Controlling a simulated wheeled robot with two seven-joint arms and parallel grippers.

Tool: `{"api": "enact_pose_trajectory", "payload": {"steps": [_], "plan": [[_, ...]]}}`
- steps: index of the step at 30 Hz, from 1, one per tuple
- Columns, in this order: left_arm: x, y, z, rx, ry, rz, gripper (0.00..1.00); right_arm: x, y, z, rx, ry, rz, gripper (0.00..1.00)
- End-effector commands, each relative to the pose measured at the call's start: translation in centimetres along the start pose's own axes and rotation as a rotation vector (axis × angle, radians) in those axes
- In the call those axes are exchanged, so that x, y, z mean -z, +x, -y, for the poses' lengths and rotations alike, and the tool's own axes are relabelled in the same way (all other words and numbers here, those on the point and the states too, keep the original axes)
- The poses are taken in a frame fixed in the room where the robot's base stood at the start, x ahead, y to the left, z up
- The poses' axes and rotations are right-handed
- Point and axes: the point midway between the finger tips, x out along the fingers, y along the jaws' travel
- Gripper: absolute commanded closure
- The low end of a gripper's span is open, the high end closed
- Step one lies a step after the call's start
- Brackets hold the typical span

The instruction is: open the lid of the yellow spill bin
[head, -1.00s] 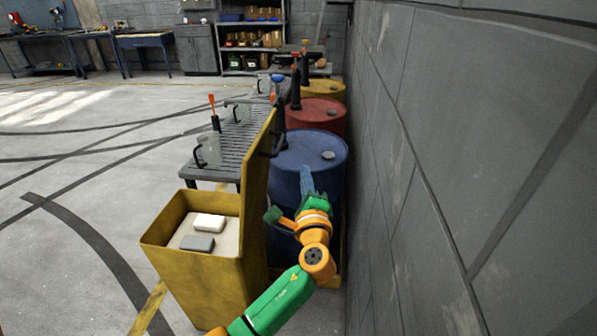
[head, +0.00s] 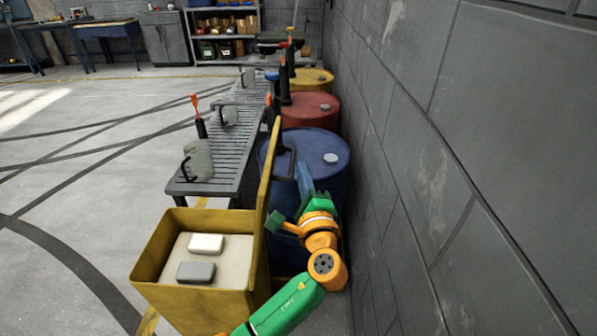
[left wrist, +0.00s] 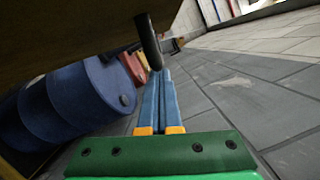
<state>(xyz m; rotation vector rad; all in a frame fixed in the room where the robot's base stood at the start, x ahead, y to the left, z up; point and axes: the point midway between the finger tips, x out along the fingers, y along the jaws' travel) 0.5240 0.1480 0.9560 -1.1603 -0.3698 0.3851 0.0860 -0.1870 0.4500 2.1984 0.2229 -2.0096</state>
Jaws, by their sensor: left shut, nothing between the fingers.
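The yellow spill bin (head: 205,305) stands at the lower middle of the head view with its mouth uncovered. Its yellow lid (head: 264,190) stands raised, about upright, along the bin's right side. A black handle (head: 285,163) is on the lid's right face; it also shows in the left wrist view (left wrist: 149,42). My left gripper (head: 303,170) is right of the lid, between lid and wall, its blue fingers (left wrist: 158,95) shut and empty. The fingertips are close to the handle; I cannot tell whether they touch. My right gripper is not in view.
Inside the bin lie a white block (head: 206,244) and a grey block (head: 196,272). A blue drum (head: 318,150) and a red drum (head: 308,110) stand behind my gripper. A grey wall (head: 450,190) is close on the right. A slatted bench (head: 228,155) stands behind the bin.

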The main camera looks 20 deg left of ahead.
Motion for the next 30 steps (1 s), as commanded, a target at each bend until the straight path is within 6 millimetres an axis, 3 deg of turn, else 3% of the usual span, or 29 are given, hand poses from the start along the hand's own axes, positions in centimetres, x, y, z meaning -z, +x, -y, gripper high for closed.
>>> {"api": "enact_pose_trajectory", "payload": {"steps": [7,12,17,30], "plan": [[-0.6,0.2,0.2,-0.006,-0.016,0.000,1.00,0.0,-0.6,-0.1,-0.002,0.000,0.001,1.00],[-4.0,1.0,0.5,-0.030,-0.113,0.002,1.00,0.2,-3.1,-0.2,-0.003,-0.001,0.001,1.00],[-6.0,1.4,-0.1,-0.045,-0.185,0.000,1.00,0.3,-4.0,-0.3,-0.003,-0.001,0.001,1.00],[-6.2,1.5,-0.5,-0.047,-0.198,0.000,1.00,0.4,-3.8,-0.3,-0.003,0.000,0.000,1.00]]}}
